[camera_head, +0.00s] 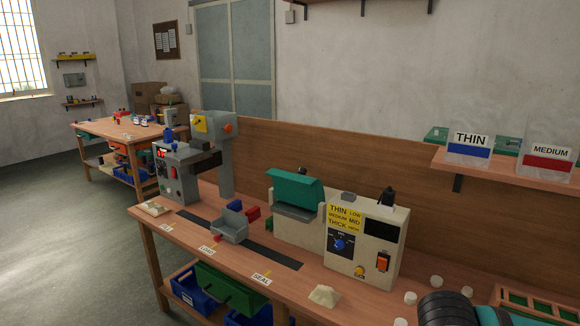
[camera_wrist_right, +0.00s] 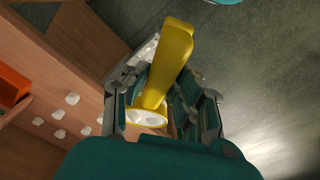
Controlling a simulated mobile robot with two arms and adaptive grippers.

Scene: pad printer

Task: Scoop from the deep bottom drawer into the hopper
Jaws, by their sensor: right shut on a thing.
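A yellow tool (camera_wrist_right: 168,70), which looks like a scoop, is between the fingers of my right gripper (camera_wrist_right: 165,105) in the right wrist view. The gripper is shut on it. Its near end shows pale round openings or contents; I cannot tell which. In the head view a dark and teal part of my own arm shows at the bottom right, but no gripper is visible there. My left gripper is in neither view. I cannot clearly identify the deep bottom drawer or the hopper.
In the head view, the wooden bench (camera_head: 232,262) carries a grey printer (camera_head: 180,175) and a cream machine (camera_head: 362,240) with a teal cover (camera_head: 296,188). White pieces (camera_head: 410,298) lie at its right. Blue bins (camera_head: 192,292) and a green container (camera_head: 228,290) sit below.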

